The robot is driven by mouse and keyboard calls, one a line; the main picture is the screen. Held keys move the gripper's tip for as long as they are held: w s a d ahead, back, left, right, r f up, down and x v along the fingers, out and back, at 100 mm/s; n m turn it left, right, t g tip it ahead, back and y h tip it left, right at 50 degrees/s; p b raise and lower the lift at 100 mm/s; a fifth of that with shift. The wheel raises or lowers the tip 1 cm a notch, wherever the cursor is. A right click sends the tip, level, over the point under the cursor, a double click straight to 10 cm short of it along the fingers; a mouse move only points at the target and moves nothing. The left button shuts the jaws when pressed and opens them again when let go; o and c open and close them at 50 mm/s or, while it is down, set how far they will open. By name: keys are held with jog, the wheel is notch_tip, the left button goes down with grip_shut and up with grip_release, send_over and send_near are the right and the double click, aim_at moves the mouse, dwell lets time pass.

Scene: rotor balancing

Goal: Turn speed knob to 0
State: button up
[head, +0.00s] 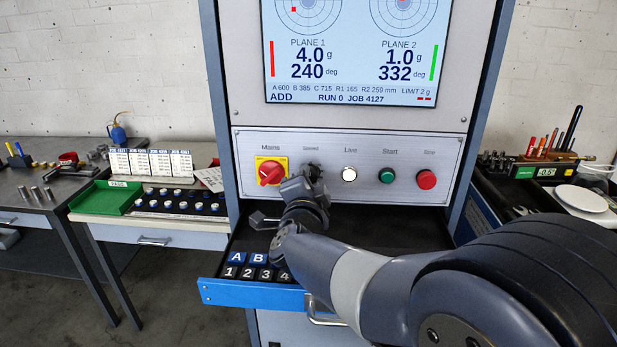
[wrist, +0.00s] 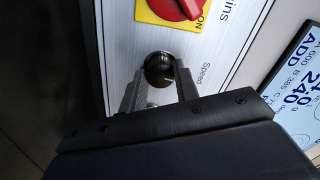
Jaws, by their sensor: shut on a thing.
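The speed knob (wrist: 158,68) is a dark round knob on the grey control panel (head: 400,145), under the label "Speed". In the head view my gripper (head: 312,172) covers most of it, so its pointer and setting cannot be read. In the wrist view my gripper (wrist: 160,78) has one finger on each side of the knob and is shut on it. The screen (head: 350,50) above shows RUN 0, JOB 4127, plane 1 at 4.0 g 240 deg and plane 2 at 1.0 g 332 deg.
The red Mains switch (head: 271,172) on its yellow plate sits close left of the knob. The white Live lamp (head: 349,174), green Start button (head: 390,176) and red Stop button (head: 426,180) are to the right. An open blue-fronted drawer (head: 235,292) juts out below my arm.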

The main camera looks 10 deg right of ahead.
jog(key=shift+n, duration=0.6)
jog(key=o, duration=1)
jog(key=shift+c, duration=0.2)
jog(key=v, duration=1.1)
jog(key=shift+w, duration=0.1)
